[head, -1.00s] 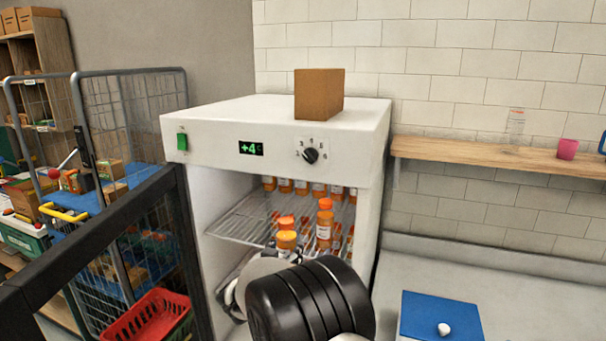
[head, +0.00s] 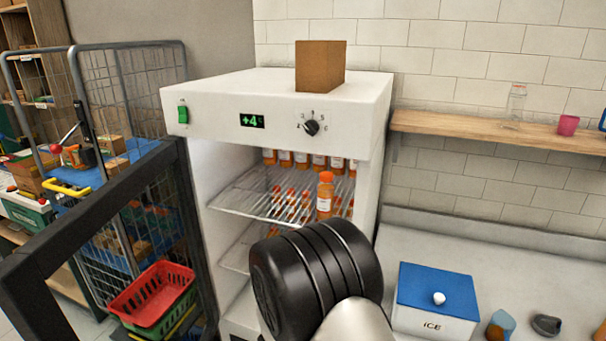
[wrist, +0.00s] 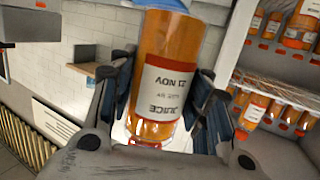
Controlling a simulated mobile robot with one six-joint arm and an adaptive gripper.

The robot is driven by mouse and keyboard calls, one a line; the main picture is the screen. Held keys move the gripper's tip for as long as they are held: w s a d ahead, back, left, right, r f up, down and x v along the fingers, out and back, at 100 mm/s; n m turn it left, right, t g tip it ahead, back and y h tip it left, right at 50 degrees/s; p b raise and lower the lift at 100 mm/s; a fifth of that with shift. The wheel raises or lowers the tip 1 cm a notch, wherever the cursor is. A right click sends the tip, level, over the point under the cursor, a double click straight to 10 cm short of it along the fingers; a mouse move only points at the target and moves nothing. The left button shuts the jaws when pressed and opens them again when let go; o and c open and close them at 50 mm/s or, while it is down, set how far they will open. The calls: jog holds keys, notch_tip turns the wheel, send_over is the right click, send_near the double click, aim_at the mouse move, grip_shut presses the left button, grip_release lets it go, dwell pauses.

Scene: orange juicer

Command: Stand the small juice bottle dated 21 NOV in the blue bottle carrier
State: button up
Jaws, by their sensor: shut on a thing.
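In the head view my black arm link hides the gripper and this bottle. Another orange bottle (head: 325,197) stands at the front of the upper fridge shelf, with several more behind and below. I cannot make out the blue bottle carrier for certain in any view.
The fridge (head: 270,120) stands open, its dark-framed door (head: 90,235) swung out at left. A blue-lidded ice box (head: 437,290) sits on the counter at right. A red basket (head: 152,293) is at lower left. A wall shelf (head: 480,128) hangs at right.

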jog(key=w+r+n+t+y, duration=0.4)
jog(key=w+r+n+y, duration=0.3)
jog(key=r+n+y, duration=0.2)
notch_tip(320, 180, up, 3)
jog(key=shift+w+f+t+y, duration=0.2)
jog(key=shift+w+t+y, duration=0.1)
jog(key=shift+y, duration=0.8)
